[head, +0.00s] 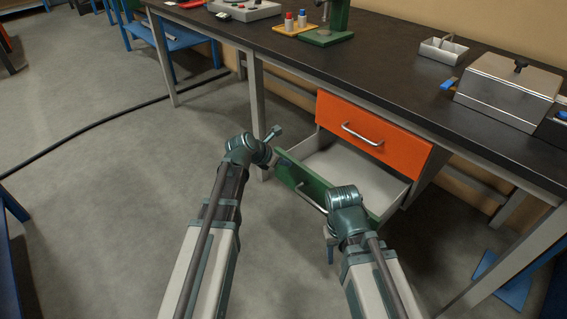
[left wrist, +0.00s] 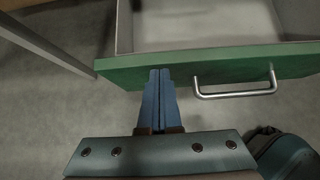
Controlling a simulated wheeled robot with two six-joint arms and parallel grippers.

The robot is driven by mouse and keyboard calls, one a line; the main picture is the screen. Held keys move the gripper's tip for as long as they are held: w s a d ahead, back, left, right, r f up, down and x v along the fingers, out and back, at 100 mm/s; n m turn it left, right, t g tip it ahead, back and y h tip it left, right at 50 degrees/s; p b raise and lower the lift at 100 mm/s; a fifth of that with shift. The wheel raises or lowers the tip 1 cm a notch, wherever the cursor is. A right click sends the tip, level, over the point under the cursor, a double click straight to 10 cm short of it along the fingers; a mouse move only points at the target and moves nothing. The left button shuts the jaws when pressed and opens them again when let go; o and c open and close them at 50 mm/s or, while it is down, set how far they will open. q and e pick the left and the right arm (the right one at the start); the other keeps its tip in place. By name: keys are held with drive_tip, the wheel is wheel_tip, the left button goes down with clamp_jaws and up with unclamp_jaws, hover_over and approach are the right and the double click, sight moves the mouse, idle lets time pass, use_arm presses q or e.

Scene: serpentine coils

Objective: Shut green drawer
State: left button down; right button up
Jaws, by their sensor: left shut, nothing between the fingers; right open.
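The green drawer (head: 308,184) is pulled out below the orange drawer, and its grey inside shows empty. In the left wrist view its green front (left wrist: 120,68) spans the top, with a silver bar handle (left wrist: 235,94). My left gripper (head: 284,162) is at the left end of that front. Its blue fingers (left wrist: 160,74) are shut and empty, with the tips at the green front, left of the handle; I cannot tell whether they touch. My right gripper (head: 329,250) is open, low in front of the drawer's right part, mostly hidden by its wrist.
The orange drawer (head: 372,131) is shut under the dark workbench top (head: 385,72). A table leg (head: 257,108) stands left of the drawers. A metal box (head: 508,88) and a small tray (head: 443,49) sit on the bench.

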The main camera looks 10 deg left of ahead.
use_arm(q)
drive_tip(key=w+d, duration=1)
drive_tip(key=w, duration=0.4)
drive_tip(key=shift+d, duration=0.2)
drive_tip(key=shift+a, duration=0.1)
use_arm(e)
wheel_tip(320, 180, up, 6)
drive_tip(key=p, duration=0.6)
drive_tip(key=shift+s+d+r, duration=0.2)
drive_tip(key=shift+d, duration=0.15)
use_arm(q)
drive_tip(key=s+a+f+p+v, duration=0.1)
drive_tip(key=f+v, duration=0.1)
drive_tip(key=v, duration=1)
drive_tip(key=shift+s+a+r, duration=0.2)
drive_tip(key=shift+s+r, duration=0.05)
drive_tip(key=shift+s, duration=0.25)
use_arm(e)
drive_tip(key=shift+r, duration=0.35)
drive_tip(key=shift+c, duration=0.2)
